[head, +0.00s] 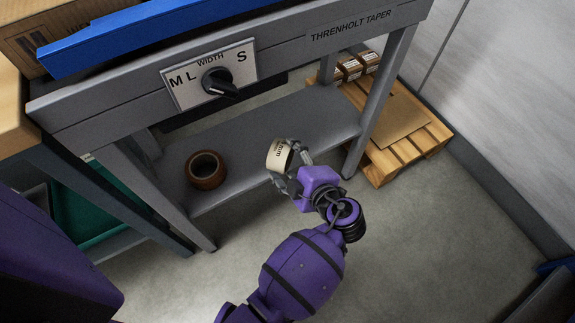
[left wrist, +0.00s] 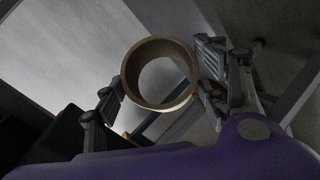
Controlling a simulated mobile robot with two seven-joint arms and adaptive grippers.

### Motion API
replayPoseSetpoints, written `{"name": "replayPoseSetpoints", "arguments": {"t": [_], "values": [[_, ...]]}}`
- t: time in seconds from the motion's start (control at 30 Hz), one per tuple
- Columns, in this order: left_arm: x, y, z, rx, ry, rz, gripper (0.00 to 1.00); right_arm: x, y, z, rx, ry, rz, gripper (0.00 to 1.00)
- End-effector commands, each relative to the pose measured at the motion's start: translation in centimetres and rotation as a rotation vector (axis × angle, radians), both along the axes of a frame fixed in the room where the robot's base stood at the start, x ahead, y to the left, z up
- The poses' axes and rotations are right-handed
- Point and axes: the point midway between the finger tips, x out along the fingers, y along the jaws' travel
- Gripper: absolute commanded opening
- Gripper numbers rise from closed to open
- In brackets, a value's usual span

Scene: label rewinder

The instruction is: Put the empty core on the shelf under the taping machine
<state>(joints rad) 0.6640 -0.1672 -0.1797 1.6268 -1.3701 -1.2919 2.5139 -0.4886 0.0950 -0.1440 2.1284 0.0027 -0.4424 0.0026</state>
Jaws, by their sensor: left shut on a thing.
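The empty core (head: 279,156) is a cream ring with dark print on its side. My left gripper (head: 288,166) is shut on it, and the core stands tilted between the fingers. The left wrist view shows the core (left wrist: 129,78) with its open hole between the two fingers. The grey shelf (head: 255,135) lies under the taping machine (head: 310,45). In the head view the core overlaps the shelf near its front edge; I cannot tell whether it touches. My right gripper is not in view.
A brown tape roll (head: 206,169) sits on the shelf, left of the core. Grey legs (head: 380,100) frame the shelf. A pallet (head: 405,150) with cardboard and small boxes stands at the right. A green bin (head: 85,210) is at the left. The shelf behind the core looks clear.

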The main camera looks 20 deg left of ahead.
Motion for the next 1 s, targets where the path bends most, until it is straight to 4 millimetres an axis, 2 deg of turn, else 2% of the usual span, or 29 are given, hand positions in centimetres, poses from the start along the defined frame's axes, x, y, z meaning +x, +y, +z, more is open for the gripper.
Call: {"name": "replayPoseSetpoints", "arguments": {"t": [0.07, 0.27, 0.5, 0.9, 0.93, 1.0], "values": [[0.6, 0.4, -0.9, 0.000, -0.001, -0.001, 0.41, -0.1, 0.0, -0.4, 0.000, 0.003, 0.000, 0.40], [1.2, 0.9, -1.7, 0.001, -0.001, -0.002, 0.41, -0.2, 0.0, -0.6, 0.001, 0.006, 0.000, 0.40], [1.4, 1.2, -5.2, 0.001, 0.002, -0.002, 0.41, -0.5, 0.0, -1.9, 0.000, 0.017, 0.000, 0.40], [1.3, 1.2, -5.6, -0.001, -0.001, 0.000, 0.41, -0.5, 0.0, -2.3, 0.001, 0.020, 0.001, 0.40], [1.3, 1.2, -5.6, -0.001, 0.000, -0.001, 0.68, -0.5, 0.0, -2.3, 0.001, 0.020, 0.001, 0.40], [1.4, 1.2, -5.5, -0.001, 0.000, -0.001, 0.77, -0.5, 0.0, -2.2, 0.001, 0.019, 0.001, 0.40]]}}
